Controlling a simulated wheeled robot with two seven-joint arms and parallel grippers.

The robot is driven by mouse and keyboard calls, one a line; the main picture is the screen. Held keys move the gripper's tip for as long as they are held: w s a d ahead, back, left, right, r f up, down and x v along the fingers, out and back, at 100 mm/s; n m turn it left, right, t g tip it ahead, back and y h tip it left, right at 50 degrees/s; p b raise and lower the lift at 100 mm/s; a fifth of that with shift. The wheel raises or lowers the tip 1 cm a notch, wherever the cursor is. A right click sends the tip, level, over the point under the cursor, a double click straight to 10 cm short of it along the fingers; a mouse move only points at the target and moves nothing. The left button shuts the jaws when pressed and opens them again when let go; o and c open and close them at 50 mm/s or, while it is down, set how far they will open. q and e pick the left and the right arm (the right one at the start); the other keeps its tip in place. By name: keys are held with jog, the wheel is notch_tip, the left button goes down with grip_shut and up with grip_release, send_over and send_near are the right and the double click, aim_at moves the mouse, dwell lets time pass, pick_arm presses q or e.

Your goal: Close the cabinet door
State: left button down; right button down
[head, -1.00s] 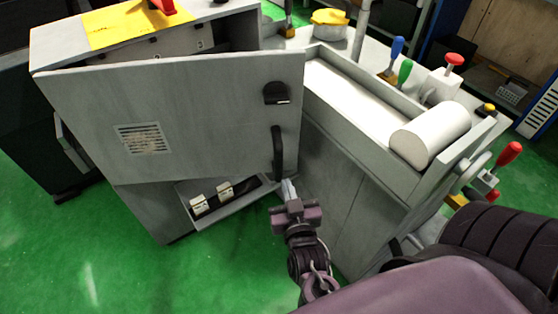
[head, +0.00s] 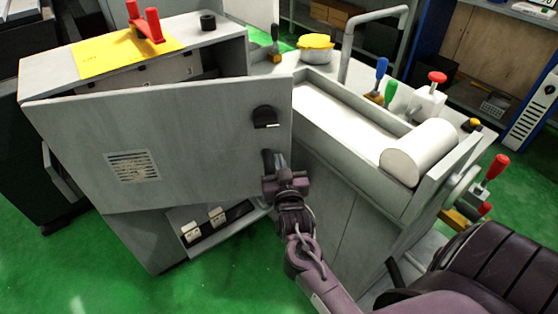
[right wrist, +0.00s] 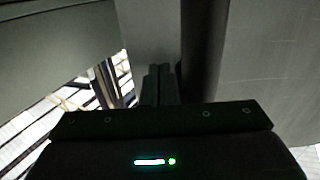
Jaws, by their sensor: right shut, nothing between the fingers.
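The grey cabinet door (head: 200,140) stands partly open in the head view, with a small vent, a black latch (head: 265,117) and a dark vertical handle (head: 267,161). The cabinet body (head: 145,237) shows behind and below it, with white components inside. My right gripper (head: 281,168) is shut and empty, close to the handle and partly covering it. I cannot tell whether they touch. In the right wrist view the shut fingers (right wrist: 158,84) point forward beside a dark vertical bar, likely the handle (right wrist: 201,50). My left gripper is not in view.
The grinder bed with a white cylinder (head: 419,151) stands right of the door. A red-handled part (head: 145,24) sits on the yellow plate on the cabinet top. Green floor (head: 80,270) is clear at the front left.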

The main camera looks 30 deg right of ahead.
jog(key=shift+w+d, duration=0.2)
jog(key=shift+w, duration=0.2)
